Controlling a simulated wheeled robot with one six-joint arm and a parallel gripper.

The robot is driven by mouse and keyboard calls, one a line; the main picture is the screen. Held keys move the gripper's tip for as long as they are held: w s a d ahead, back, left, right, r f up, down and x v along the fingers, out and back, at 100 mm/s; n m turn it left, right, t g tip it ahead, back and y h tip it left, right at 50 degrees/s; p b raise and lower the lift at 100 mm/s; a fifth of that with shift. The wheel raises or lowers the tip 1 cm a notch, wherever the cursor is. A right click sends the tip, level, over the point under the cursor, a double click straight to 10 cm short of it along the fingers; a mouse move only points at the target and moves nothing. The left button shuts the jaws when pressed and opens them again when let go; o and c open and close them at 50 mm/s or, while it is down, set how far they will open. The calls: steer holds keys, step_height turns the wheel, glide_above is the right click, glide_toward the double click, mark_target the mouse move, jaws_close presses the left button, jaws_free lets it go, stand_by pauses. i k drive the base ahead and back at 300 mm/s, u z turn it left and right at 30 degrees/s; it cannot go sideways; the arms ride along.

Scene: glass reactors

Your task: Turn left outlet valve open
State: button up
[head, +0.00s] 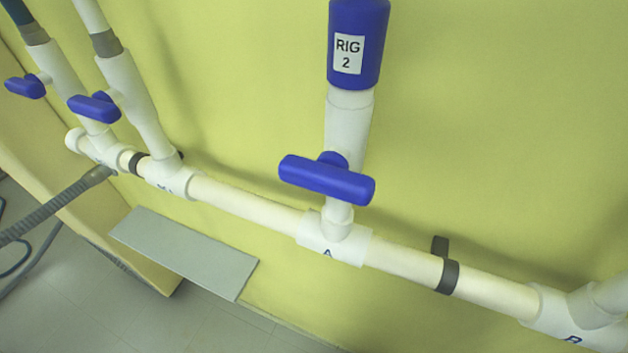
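A blue valve handle (326,180) sits on the vertical white pipe under a blue sleeve (358,42) labelled "RIG 2". The handle lies crosswise to its pipe, tilted slightly down to the right. Its pipe joins a white tee (334,238) marked "A". Two more blue valve handles, one at the far left (25,87) and one beside it (95,107), sit on two slanted white pipes and also lie across them. No label in view reads "left outlet". My gripper is not in view.
A white horizontal pipe (245,203) runs along the yellow-green wall (480,120), with a dark clamp (448,276) and a tee marked "B" (572,315) at right. A grey ribbed hose (50,212) joins at left. A grey panel (185,250) lies below, above tiled floor.

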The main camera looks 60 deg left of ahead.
mark_target(330, 175)
steer(key=u, duration=0.7)
steer(key=k, duration=0.8)
steer(key=u, duration=2.55)
